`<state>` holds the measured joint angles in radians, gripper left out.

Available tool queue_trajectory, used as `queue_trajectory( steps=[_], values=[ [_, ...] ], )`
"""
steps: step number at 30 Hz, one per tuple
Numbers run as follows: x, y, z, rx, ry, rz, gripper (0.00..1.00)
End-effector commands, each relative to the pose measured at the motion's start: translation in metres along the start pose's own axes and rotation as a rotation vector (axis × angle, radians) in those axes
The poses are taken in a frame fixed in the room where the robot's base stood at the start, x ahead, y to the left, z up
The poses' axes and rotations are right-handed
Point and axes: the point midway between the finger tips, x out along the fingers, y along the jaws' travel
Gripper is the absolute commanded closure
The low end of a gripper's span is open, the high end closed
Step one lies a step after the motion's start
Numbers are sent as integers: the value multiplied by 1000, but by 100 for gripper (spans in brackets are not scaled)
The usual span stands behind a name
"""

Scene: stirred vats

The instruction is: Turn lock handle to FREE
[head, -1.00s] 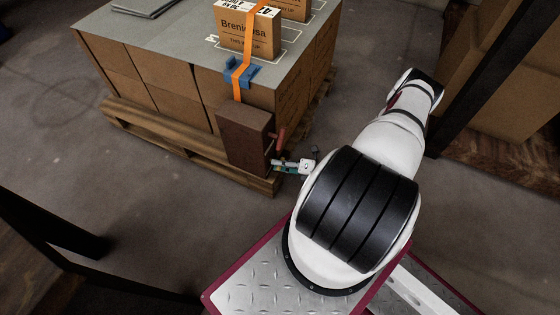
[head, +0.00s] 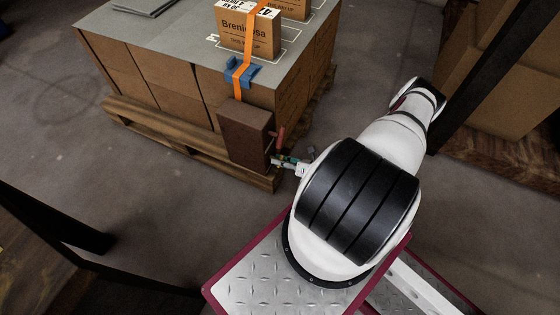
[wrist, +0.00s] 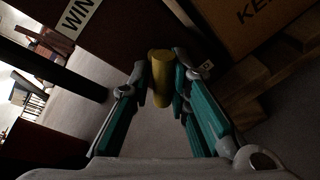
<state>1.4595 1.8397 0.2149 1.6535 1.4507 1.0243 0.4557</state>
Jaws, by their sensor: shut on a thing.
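A dark red-brown box (head: 245,137) is fixed at the near corner of the loaded pallet. It fills the top of the wrist view as a dark panel with a white label (wrist: 78,18) reading "WIN", cut off. A yellow cylindrical handle (wrist: 161,75) stands out below that panel. My gripper (wrist: 160,88), with teal fingers, is shut on this yellow handle. In the head view my gripper (head: 281,162) is at the box's lower right side, and the handle is hard to make out there. No FREE marking is readable.
A reddish handle (head: 281,136) sticks out of the box's right side, just above my gripper. An orange strap (head: 248,45) runs over the cartons through a blue corner piece (head: 242,72). The wooden pallet (head: 170,137) lies close by. Bare floor is in front.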

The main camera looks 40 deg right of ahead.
Motion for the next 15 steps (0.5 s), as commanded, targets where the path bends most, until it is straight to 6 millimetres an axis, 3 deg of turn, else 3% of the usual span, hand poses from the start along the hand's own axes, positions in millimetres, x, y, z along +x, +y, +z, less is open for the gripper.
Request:
queue_trajectory(
  steps=[5, 6, 8, 15],
  values=[
    [-2, -6, -2, -1, 7, -16, 100],
    [-2, -7, -2, -1, 7, -16, 78],
    [-2, -7, -1, -1, 6, -16, 66],
    [-1, -4, 0, 0, 4, -9, 66]
  ],
)
